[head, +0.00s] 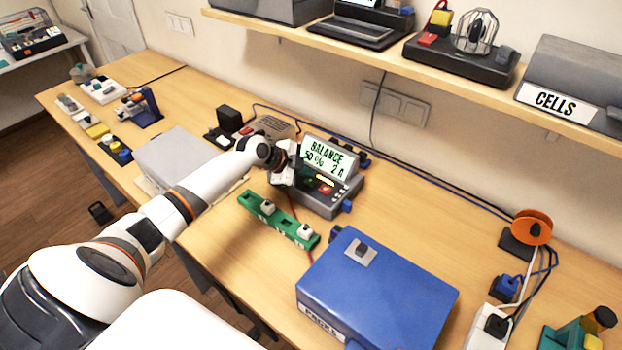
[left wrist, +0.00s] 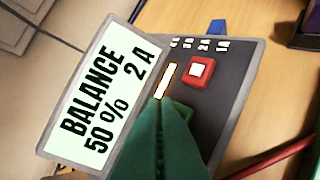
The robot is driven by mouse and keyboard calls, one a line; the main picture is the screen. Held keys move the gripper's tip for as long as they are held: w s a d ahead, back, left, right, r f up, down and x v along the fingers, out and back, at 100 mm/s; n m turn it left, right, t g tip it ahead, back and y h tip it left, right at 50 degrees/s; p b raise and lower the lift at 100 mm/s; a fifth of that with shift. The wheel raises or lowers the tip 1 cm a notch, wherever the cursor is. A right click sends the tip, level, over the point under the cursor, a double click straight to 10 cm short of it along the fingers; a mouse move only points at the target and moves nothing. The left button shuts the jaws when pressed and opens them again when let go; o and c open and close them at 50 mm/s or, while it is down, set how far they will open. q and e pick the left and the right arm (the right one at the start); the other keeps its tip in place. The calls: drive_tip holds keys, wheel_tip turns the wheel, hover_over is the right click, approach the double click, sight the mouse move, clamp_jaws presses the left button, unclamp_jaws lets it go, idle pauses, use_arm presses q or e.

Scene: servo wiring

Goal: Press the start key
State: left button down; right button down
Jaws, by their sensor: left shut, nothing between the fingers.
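The grey charger (head: 322,204) stands on the table. Its tilted screen (head: 329,157) reads "BALANCE 50% 2 A"; the screen (left wrist: 100,100) also fills the left of the left wrist view. On its dark panel are a red key with a white mark (left wrist: 197,71), a lit pale bar (left wrist: 166,80) and a green key (left wrist: 186,110). My left gripper (head: 287,181) is shut and empty over the panel's left side. In the left wrist view its green fingers (left wrist: 160,102) partly cover the green key; I cannot tell whether they touch it. My right gripper is out of view.
A green board (head: 279,220) lies in front of the charger. A blue box (head: 385,290) stands at the front right, a grey box (head: 180,155) at left. Bare table shows to the right.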

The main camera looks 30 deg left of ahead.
sight(307, 186)
use_arm(q)
drive_tip(key=shift+r, duration=0.1)
wheel_tip(307, 186, up, 5)
drive_tip(key=p, duration=0.3)
idle(0.4)
idle(0.8)
